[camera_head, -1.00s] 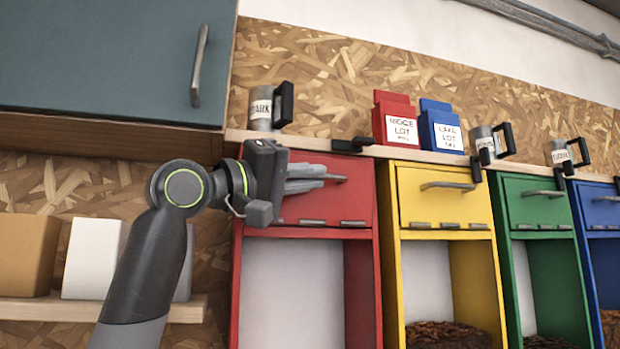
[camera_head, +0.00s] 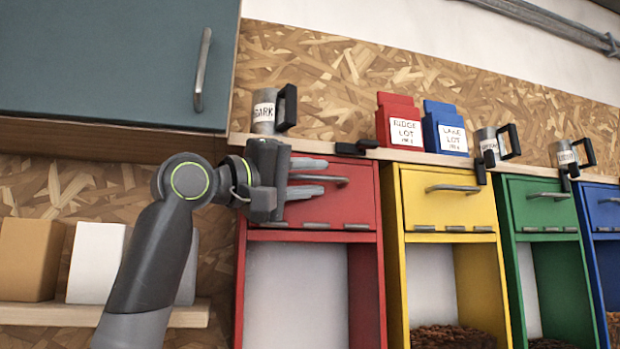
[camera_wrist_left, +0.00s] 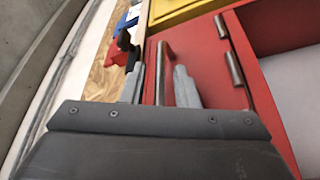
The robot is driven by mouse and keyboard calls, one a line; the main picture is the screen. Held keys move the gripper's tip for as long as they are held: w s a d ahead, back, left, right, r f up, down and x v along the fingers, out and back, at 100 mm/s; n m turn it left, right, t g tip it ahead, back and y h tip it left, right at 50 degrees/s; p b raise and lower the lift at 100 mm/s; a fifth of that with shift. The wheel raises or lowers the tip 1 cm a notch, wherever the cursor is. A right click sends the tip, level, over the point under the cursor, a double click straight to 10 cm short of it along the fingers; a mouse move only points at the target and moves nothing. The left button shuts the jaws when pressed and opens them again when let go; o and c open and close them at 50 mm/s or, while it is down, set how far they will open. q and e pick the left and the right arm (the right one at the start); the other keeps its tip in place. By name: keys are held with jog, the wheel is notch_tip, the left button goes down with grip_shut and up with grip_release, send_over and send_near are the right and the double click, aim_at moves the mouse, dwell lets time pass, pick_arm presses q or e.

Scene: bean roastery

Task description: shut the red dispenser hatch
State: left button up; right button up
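The red dispenser hatch (camera_head: 340,208) stands upright in the top of the red dispenser, about flush with its frame; a small gap is hard to rule out. Its grey bar handle (camera_head: 332,181) also shows in the wrist view (camera_wrist_left: 162,75). My left gripper (camera_head: 315,176) is open, its fingers above and below the handle. In the left wrist view my gripper (camera_wrist_left: 160,85) shows a gap on both sides of the bar. A black latch (camera_head: 356,146) above the hatch lies sideways. My right gripper is out of view.
The yellow hatch (camera_head: 450,205) and green hatch (camera_head: 540,210) are upright, with black latches hanging down at their tops. A labelled metal cup (camera_head: 264,110), a red box (camera_head: 398,118) and a blue box (camera_head: 444,125) stand on the shelf above. A teal cabinet (camera_head: 110,60) is upper left.

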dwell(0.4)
pick_arm(q)
jog(key=shift+s+a+f, duration=0.15)
jog(key=b+v, duration=0.8)
jog(key=v, duration=0.9)
